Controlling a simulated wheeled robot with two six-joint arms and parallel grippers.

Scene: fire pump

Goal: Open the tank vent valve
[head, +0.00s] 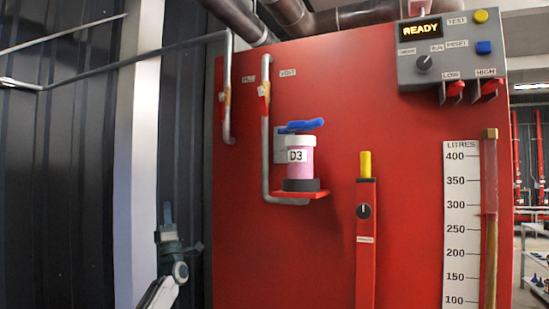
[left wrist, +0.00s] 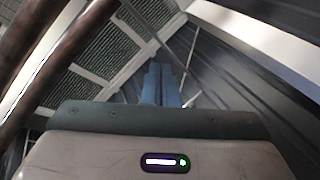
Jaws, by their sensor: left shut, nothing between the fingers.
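A red tank (head: 330,130) fills the middle of the head view. Two grey pipes run down its upper left. The label right of the right pipe seems to read VENT (head: 288,72), and a small valve with a red and yellow handle (head: 264,92) sits on that pipe. The other pipe carries a similar valve (head: 225,98), with a label (head: 248,78) that seems to read FILL. My left gripper (head: 167,212) is below and left of both valves, pointing up, shut and empty, touching nothing. Its closed fingers also show in the left wrist view (left wrist: 160,82). My right gripper is out of view.
A grey control box (head: 450,50) reads READY. A litre scale (head: 460,220) is at right. A white post (head: 138,150) stands left of the tank.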

